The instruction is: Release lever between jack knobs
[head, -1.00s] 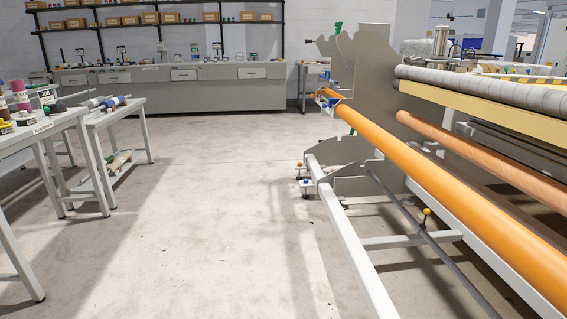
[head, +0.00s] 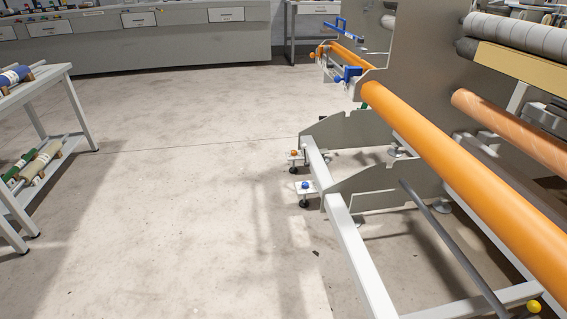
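A dark grey bar (head: 440,236) slants along the lower frame. A yellow ball (head: 534,307) shows near its lower end at the bottom right. I cannot tell which part is the release lever; nothing clearly like a lever shows between the two knobs. Neither of my grippers is in view.
The gantry's orange roller (head: 450,170) and white floor rail (head: 355,255) fill the right side. Blue clamps (head: 348,74) sit at the roller's far end. A white table with rolls (head: 68,100) stands at left. The concrete floor (head: 190,200) between is clear.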

